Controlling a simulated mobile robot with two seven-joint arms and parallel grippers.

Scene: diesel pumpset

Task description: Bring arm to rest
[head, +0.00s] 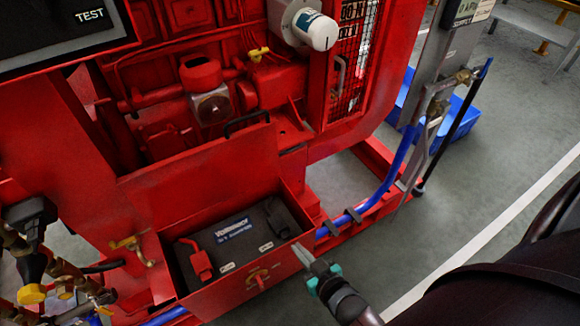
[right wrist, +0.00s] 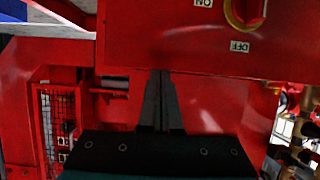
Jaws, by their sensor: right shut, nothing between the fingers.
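My right gripper (head: 302,254) is in the lower middle of the head view, its grey fingers pointing up and left. My left gripper is not in view.
The box carries a red rotary knob (head: 258,276), with ON and OFF labels, seen also in the right wrist view (right wrist: 245,12). Brass valves (head: 62,288) stand lower left. A blue hose (head: 385,186) runs along the red frame. Grey floor (head: 440,230) is clear to the right.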

